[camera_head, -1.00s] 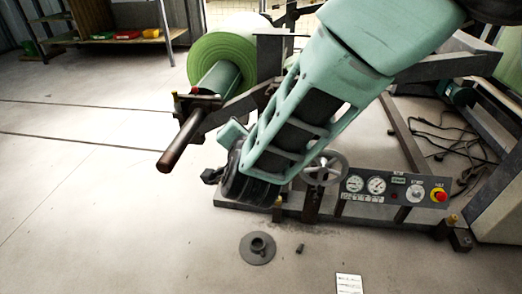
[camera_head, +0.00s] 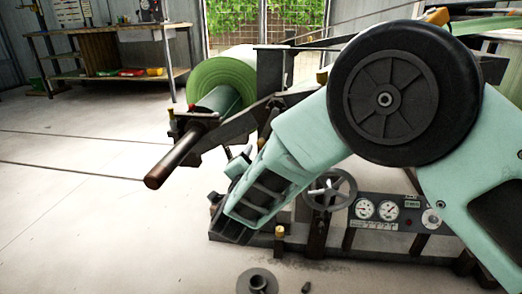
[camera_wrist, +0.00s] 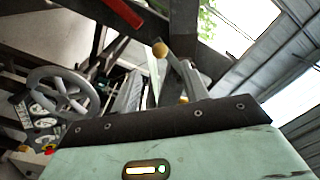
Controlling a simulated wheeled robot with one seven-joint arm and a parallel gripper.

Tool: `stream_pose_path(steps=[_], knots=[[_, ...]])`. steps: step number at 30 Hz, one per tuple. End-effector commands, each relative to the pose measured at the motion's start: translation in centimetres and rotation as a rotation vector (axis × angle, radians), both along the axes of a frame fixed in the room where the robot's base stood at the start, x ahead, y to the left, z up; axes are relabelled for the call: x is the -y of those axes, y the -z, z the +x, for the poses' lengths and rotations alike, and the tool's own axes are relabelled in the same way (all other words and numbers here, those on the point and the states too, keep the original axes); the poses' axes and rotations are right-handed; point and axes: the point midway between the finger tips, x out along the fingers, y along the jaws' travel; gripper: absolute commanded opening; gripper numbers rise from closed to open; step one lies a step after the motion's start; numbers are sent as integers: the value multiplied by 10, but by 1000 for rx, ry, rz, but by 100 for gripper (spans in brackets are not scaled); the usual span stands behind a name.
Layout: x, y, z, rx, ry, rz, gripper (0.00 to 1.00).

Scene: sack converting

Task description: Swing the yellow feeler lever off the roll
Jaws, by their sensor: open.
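The green roll (camera_head: 222,75) sits on its shaft at the back, left of the frame. I cannot make out the yellow feeler lever for certain. A small yellow tip (camera_head: 322,76) shows on the frame right of the roll, and a yellow piece (camera_head: 437,16) shows above my arm. In the wrist view a round yellow knob (camera_wrist: 159,49) tops a slim bar. My gripper (camera_head: 214,205) is low in front of the machine, below and apart from the roll, open with nothing seen in it. Its fingertips are hard to tell. My arm hides the machine's middle.
A dark bar (camera_head: 172,160) sticks out toward the left front. A handwheel (camera_head: 330,190) and gauge panel (camera_head: 392,212) stand right of my gripper; the handwheel also shows in the wrist view (camera_wrist: 62,98). A flanged disc (camera_head: 257,281) lies on the floor. Floor at left is clear.

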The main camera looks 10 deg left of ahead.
Motion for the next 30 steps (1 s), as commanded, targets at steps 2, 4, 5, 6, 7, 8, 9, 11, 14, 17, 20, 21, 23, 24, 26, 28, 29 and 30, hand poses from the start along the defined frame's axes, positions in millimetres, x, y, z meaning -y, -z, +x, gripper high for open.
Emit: stream_pose_path(steps=[2, 4, 5, 6, 7, 8, 9, 11, 14, 17, 20, 21, 23, 24, 26, 28, 29, 30], knots=[[1, 4, 18, 0, 4, 2, 45], [1, 4, 32, 1, 2, 1, 45], [1, 4, 38, 2, 2, 1, 45], [1, 4, 46, 2, 2, 2, 45], [1, 4, 51, 2, 2, 2, 45], [1, 3, 56, 2, 2, 1, 45], [1, 3, 62, 1, 1, 1, 45], [0, 3, 70, 1, 1, 2, 45], [0, 2, 80, 1, 1, 0, 45], [0, 1, 86, 0, 0, 0, 45], [0, 0, 88, 0, 0, 0, 45], [0, 0, 88, -1, -1, -1, 45], [0, 0, 88, -1, -1, -1, 45], [0, 0, 88, -1, -1, -1, 45], [0, 0, 88, -1, -1, -1, 45], [0, 0, 88, -1, -1, -1, 31], [0, 0, 88, -1, -1, -1, 23], [0, 0, 88, -1, -1, -1, 11]])
